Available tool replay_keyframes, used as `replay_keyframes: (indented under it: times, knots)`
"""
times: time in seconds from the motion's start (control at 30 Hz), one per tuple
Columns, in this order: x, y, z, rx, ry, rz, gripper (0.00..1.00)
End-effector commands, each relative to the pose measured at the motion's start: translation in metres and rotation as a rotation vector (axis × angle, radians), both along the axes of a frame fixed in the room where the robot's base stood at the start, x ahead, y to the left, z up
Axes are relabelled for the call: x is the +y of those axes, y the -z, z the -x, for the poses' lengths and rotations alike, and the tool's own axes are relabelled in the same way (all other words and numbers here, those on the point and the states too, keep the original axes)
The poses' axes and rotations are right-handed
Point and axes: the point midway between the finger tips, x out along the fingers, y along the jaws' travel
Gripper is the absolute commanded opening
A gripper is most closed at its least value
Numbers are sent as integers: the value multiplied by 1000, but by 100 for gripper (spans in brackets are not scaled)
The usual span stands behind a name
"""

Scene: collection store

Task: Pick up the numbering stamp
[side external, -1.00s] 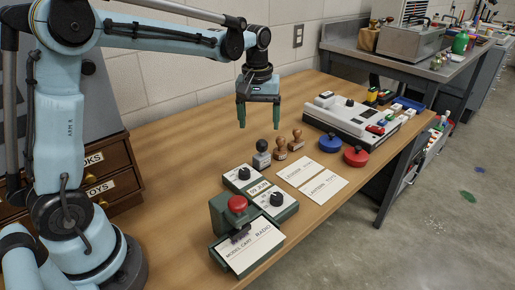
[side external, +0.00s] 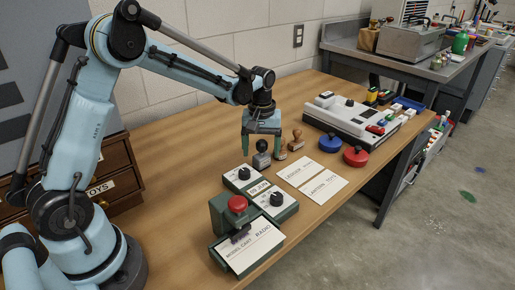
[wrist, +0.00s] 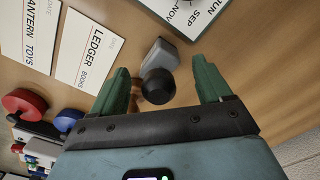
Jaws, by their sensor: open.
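The numbering stamp appears to be the grey stamp with a black knob (side external: 262,160), standing upright on the wooden table. It also shows in the wrist view (wrist: 158,84). My gripper (side external: 260,150) points down over it, jaws open. In the wrist view, my gripper's (wrist: 160,75) two green fingers stand on either side of the black knob, with a gap visible on each side. Nothing is held. The fingers partly cover the knob's surroundings in the side view, so their exact height beside it is hard to tell.
Wooden-handled stamps (side external: 296,140) stand close right of the grey stamp. A dial device (side external: 244,177) and white cards (side external: 296,171) lie in front. Blue (side external: 330,142) and red (side external: 355,155) round items sit further right. A green device with a red knob (side external: 237,203) is nearer the camera.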

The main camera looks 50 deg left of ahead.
Motion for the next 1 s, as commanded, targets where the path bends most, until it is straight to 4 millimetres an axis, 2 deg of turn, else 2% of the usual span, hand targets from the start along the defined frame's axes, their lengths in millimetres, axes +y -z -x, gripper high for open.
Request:
replay_keyframes:
  times: [0.1, 0.2, 0.53, 0.83, 0.87, 1.0]
  knots:
    - [0, 19, -2, 0, 0, 0, 78]
    - [0, 30, -2, 0, 0, 0, 78]
    - [0, 35, -2, 0, 0, 0, 76]
    - [0, 35, -2, 0, 0, 0, 30]
    - [0, 35, -2, 0, 0, 0, 28]
    - [0, 35, -2, 0, 0, 0, 28]
